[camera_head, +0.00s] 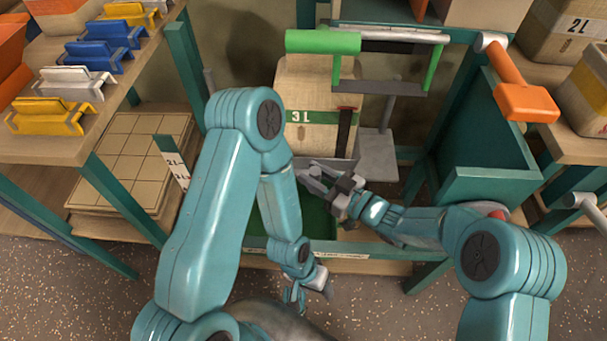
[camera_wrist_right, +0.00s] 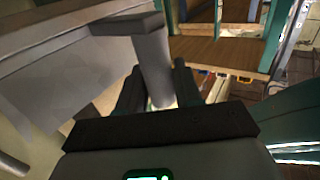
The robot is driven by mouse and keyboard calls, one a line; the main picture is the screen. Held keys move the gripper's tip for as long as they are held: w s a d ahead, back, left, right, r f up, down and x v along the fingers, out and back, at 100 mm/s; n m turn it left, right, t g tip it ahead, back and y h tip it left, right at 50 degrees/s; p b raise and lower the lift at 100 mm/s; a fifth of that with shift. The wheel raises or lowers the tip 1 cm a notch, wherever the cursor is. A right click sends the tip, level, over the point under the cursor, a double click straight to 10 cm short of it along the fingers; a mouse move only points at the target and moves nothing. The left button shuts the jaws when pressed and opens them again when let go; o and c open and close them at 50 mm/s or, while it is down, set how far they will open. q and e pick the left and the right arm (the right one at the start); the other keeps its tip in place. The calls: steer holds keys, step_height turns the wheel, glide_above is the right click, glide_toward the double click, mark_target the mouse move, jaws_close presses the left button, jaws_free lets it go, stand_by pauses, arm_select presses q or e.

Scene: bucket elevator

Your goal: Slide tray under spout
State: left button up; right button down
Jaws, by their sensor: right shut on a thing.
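My right gripper (camera_head: 322,178) is at the middle of the frame, below the 3L block, and is shut on a grey handle. In the right wrist view the grey T-shaped handle (camera_wrist_right: 151,55) stands between my dark right fingers (camera_wrist_right: 158,92). A green tray-like surface (camera_head: 318,218) lies below the gripper, partly hidden by my arms. I cannot tell whether the handle belongs to it. A grey sloped part (camera_head: 377,155), possibly the spout, is right of the block. My left gripper (camera_head: 297,294) hangs low in front of the teal frame; its fingers are unclear.
The beige 3L block (camera_head: 308,100) stands behind my right gripper. A green bar (camera_head: 322,42) is above it. A shelf with coloured clips (camera_head: 105,42) is at the left.

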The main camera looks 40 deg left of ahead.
steer(key=shift+w+d, duration=0.45)
steer(key=shift+d, duration=0.3)
steer(key=c, duration=0.9)
jaws_free()
steer(key=shift+a, duration=0.1)
